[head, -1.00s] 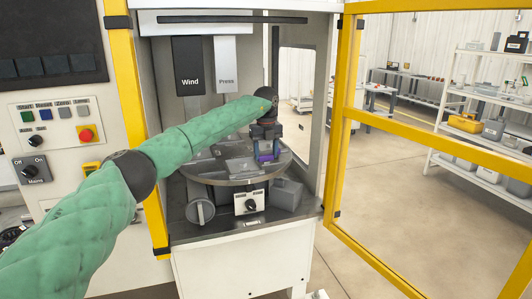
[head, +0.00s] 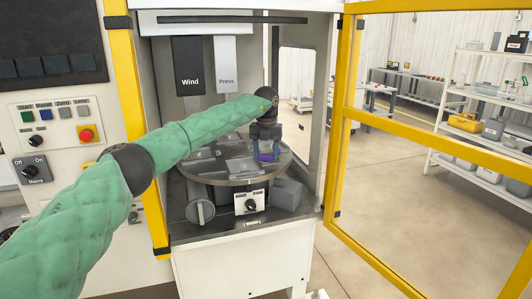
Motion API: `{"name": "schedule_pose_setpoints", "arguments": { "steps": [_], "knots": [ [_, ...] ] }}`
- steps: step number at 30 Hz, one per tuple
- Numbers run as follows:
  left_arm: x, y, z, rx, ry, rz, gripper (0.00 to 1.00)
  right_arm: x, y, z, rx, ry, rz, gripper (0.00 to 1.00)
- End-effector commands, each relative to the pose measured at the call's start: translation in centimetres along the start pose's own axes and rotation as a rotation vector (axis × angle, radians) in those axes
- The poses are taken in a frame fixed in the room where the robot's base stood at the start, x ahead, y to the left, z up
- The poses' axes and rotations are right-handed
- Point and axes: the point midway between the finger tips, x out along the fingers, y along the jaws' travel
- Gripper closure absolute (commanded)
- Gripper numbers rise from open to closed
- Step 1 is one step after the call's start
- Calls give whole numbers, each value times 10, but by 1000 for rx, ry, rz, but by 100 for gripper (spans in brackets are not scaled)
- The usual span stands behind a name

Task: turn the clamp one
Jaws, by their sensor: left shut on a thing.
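My left gripper (head: 267,152) reaches into the machine and points down over the right side of the round table. It is shut on a small purple-blue part (head: 268,157) at the table's edge; the fingers partly hide this part. A white box with a black knob (head: 250,204) sits in front of the table, below the gripper and apart from it. Its small label cannot be read, so I cannot tell which thing is the clamp. My right gripper is not in view.
The round table (head: 215,178) carries flat grey plates. A grey handwheel (head: 201,211) and a grey block (head: 287,194) flank the knob box. Wind (head: 189,66) and Press (head: 225,64) units hang above. The yellow-framed door (head: 430,130) stands open at right.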

Motion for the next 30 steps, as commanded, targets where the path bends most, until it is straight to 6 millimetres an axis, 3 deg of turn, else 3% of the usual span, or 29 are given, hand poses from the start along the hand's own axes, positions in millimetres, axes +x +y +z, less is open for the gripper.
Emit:
{"name": "schedule_pose_setpoints", "arguments": {
  "steps": [30],
  "knots": [
    [-1, 0, 0, 921, -1, 1, 70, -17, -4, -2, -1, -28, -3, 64]
  ]
}}
